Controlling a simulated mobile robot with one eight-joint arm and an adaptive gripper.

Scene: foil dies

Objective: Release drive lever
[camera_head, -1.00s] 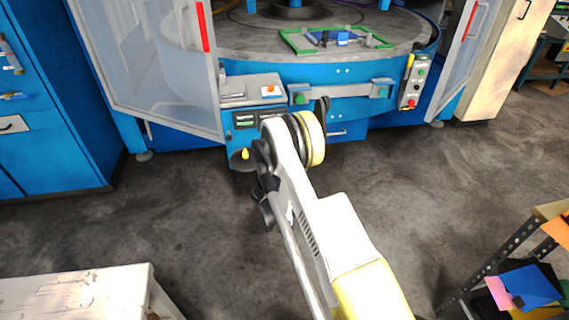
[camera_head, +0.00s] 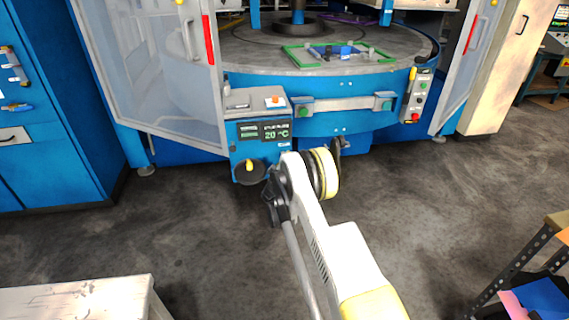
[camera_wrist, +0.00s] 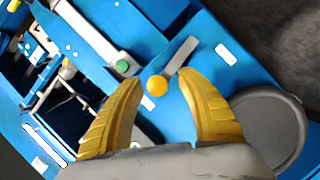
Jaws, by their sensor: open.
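In the wrist view, a lever shows as a grey bar (camera_wrist: 180,57) with a round orange-yellow knob (camera_wrist: 157,86) at its end, against the blue machine front. My gripper (camera_wrist: 159,78) is open, its two yellow fingers on either side of the knob. I see gaps between knob and fingers, but cannot tell how deep the knob sits between them. In the head view, my arm hides most of the gripper. A yellow knob on a dark disc (camera_head: 250,172) shows there on the blue control box (camera_head: 262,150); I cannot tell if it is the same lever.
The machine's round table (camera_head: 250,55) carries a green frame (camera_head: 290,55). A bar with green buttons (camera_head: 345,104) crosses its front, with a button box (camera_head: 416,95) at right. A clear door (camera_head: 150,80) stands open at left. A white bench (camera_head: 80,300) is at lower left.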

